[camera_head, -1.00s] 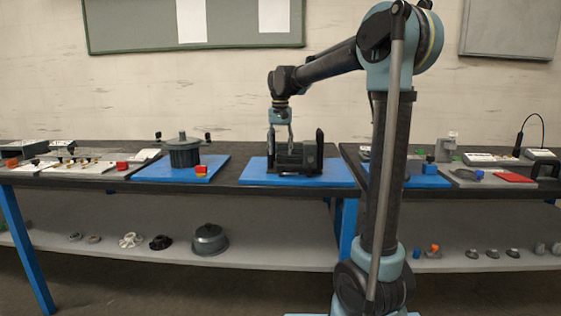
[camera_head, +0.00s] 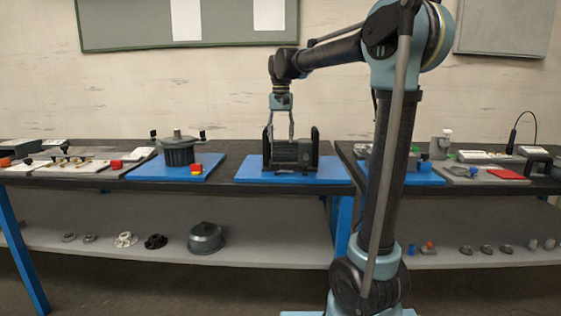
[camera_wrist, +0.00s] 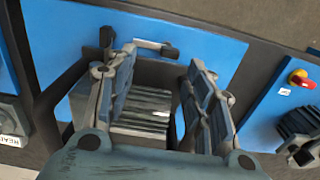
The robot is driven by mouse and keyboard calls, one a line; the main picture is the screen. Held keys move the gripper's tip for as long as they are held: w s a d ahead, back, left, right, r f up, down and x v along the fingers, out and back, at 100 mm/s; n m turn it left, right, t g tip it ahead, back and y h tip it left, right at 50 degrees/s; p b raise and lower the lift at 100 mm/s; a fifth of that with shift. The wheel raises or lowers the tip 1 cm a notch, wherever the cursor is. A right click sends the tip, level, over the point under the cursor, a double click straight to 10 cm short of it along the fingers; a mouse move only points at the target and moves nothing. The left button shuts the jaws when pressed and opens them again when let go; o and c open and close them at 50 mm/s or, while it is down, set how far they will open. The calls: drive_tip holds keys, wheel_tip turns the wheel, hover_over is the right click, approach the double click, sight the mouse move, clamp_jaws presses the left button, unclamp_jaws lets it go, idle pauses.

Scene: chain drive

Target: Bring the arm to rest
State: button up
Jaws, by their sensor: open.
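My gripper (camera_head: 281,135) hangs from my arm above the dark ribbed motor unit (camera_head: 294,155) on a blue mat (camera_head: 255,177) in the middle of the bench. Its two fingers point down and stand apart. In the wrist view my gripper (camera_wrist: 165,75) is open, with the ribbed motor unit (camera_wrist: 145,110) showing between and beyond its fingers. Nothing is held between the fingers. The fingertips are close to the motor unit; I cannot tell whether they touch it.
A round grey motor (camera_head: 179,153) and a red-and-yellow switch (camera_head: 196,169) stand on the blue mat to the left. Small parts lie on the right bench (camera_head: 349,172). A lower shelf (camera_head: 270,240) holds a grey pot-shaped housing (camera_head: 206,238).

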drive_tip(key=s+d+f, duration=0.4)
drive_tip(key=s+d, duration=0.4)
drive_tip(key=s+d+f+t, duration=0.1)
drive_tip(key=s+d+f, duration=0.5)
drive_tip(key=s+f, duration=0.5)
drive_tip(key=s+d+f+t, duration=0.1)
drive_tip(key=s+d+f, duration=0.5)
drive_tip(key=s+f, duration=0.6)
drive_tip(key=shift+s+f+n, duration=0.15)
drive_tip(key=shift+f+n, duration=0.25)
drive_tip(key=shift+f, duration=0.3)
drive_tip(key=shift+d, duration=0.1)
